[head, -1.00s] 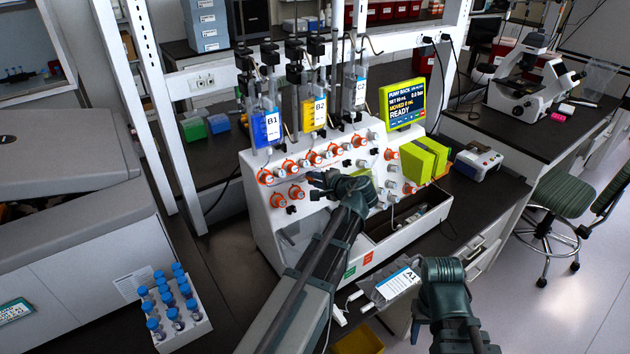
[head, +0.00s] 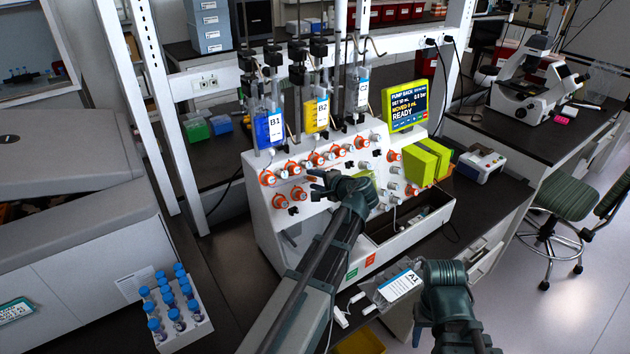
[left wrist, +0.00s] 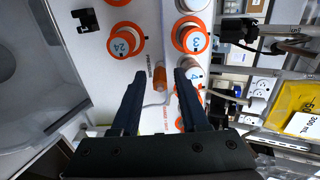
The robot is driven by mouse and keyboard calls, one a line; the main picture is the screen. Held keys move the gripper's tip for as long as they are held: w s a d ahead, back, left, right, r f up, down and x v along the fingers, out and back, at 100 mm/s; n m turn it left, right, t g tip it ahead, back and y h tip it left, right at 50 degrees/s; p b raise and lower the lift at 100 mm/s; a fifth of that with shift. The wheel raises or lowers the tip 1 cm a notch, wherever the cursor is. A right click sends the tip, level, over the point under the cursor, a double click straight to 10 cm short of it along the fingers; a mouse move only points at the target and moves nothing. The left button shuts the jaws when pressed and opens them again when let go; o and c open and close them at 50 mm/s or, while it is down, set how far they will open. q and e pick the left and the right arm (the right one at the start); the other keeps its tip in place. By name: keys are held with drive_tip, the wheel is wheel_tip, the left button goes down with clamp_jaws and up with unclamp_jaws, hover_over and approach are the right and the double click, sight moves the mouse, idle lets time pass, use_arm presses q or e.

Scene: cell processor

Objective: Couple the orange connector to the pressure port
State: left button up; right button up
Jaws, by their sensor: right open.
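The orange connector (left wrist: 159,79) stands between the two fingertips of my left gripper (left wrist: 154,72) in the left wrist view, beside a small "PRESSURE" label on the white panel (left wrist: 115,70). A thin pale tube runs from its lower end. The fingers are open, with a gap on each side of it. The connector covers the spot by the label, so I cannot tell whether it is seated in a port. In the head view my left gripper (head: 317,180) is close to the panel front. My right gripper (head: 438,290) is open, low at the right, near a bag labelled A1 (head: 402,284).
Orange-ringed knobs (left wrist: 124,41) surround the left fingers closely. Hanging bags B1 (head: 268,128) and B2 (head: 316,114) and a green-framed screen (head: 404,107) stand above the panel. A rack of blue-capped tubes (head: 183,335) is at lower left.

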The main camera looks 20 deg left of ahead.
use_arm(q)
drive_tip(key=shift+o, duration=0.2)
drive_tip(key=shift+s+d+r, duration=0.15)
drive_tip(key=shift+d, duration=0.1)
drive_tip(key=p+v, duration=0.5)
drive_tip(key=v, duration=0.8)
idle(0.3)
